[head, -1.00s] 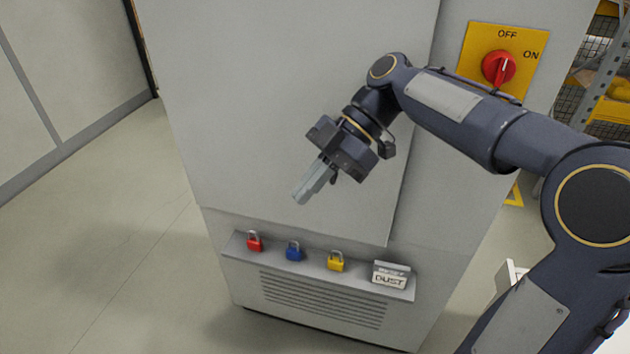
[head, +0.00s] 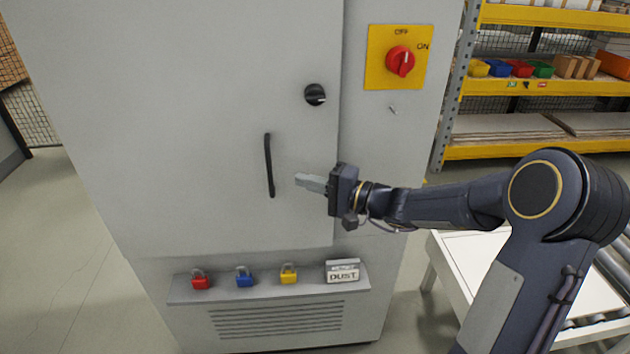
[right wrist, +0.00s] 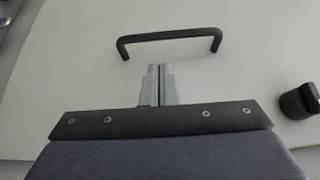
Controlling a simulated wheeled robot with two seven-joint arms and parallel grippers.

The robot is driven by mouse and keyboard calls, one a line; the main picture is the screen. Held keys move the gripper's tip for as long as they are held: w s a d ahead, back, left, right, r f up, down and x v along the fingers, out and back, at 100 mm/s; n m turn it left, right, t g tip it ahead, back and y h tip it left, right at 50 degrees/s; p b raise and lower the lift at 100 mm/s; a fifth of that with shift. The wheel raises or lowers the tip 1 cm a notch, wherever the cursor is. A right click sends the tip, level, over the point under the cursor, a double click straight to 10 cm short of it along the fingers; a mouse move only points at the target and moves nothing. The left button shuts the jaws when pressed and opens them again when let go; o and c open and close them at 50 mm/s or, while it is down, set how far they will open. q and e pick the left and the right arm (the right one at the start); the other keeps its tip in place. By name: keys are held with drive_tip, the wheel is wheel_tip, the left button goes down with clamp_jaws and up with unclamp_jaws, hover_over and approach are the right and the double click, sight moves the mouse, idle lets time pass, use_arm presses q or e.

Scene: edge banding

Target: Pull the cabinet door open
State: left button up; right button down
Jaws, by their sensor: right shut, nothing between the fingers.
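The grey cabinet door (head: 190,120) fills the left of the head view and looks shut. Its black bar handle (head: 269,165) is upright on the door; it also shows in the right wrist view (right wrist: 170,37), just beyond my fingertips. My right gripper (head: 298,180) is shut and empty, to the right of the handle and apart from it in the picture. Its fingers show side by side in the right wrist view (right wrist: 159,70). A black knob (head: 315,95) sits above and right of the handle; it shows at the right wrist view's right edge (right wrist: 298,101). My left gripper is not in view.
A red rotary switch (head: 400,61) on a yellow plate is right of the door. Below the door, a ledge (head: 225,292) carries red, blue and yellow padlocks and a DUST label (head: 342,271). Shelving (head: 540,87) and a white table (head: 470,262) stand at the right.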

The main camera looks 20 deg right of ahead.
drive_tip(key=p+x, duration=0.1)
drive_tip(key=x, duration=0.5)
drive_tip(key=shift+a, duration=0.15)
